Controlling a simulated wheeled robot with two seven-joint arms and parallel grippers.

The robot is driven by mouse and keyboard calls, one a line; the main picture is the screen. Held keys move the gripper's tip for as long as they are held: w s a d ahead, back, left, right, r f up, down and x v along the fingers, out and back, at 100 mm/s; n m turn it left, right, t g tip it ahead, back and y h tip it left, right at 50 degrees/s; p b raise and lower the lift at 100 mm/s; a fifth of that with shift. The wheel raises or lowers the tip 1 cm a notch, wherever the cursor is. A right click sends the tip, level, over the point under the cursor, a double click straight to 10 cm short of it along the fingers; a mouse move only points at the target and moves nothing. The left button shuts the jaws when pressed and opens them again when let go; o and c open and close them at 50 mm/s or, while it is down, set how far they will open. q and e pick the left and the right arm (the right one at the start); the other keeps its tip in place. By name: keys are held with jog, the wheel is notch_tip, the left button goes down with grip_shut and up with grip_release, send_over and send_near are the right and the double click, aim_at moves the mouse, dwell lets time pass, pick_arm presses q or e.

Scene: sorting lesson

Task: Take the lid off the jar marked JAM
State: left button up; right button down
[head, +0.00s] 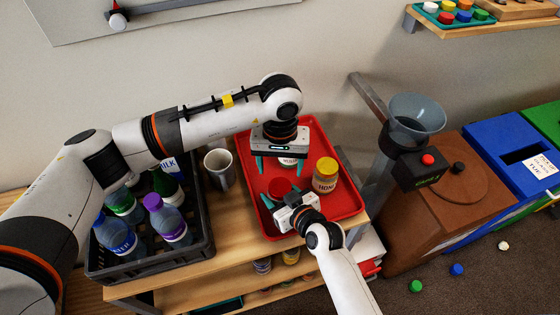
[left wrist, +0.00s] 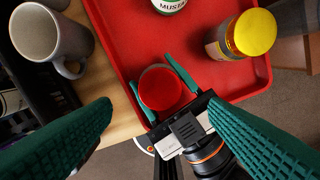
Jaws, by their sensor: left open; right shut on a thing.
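A jar with a red lid (head: 280,186) stands in the red tray (head: 341,212). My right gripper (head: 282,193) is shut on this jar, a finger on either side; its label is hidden. The red lid also shows from above in the left wrist view (left wrist: 160,88). My left gripper (head: 284,164) is open and empty. In the left wrist view its fingers (left wrist: 160,106) spread wide, with the red lid between and beyond them. A jar marked HONEY with a yellow lid (head: 326,167) stands to the right. No JAM label is readable.
A jar whose label starts MUSTA (left wrist: 172,5) stands in the tray, partly hidden under my left gripper in the head view. A grey mug (head: 219,168) stands left of the tray, beside a dark crate (head: 122,269) of bottles. A grinder-like machine (head: 418,120) stands at right.

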aim_at(280, 187)
pick_arm(q)
notch_tip(280, 187, down, 7)
jog(key=shift+f, duration=0.15)
dwell(0.4)
jog(key=c, duration=1)
jog(key=n, duration=1.3)
jog(key=shift+n, duration=0.4)
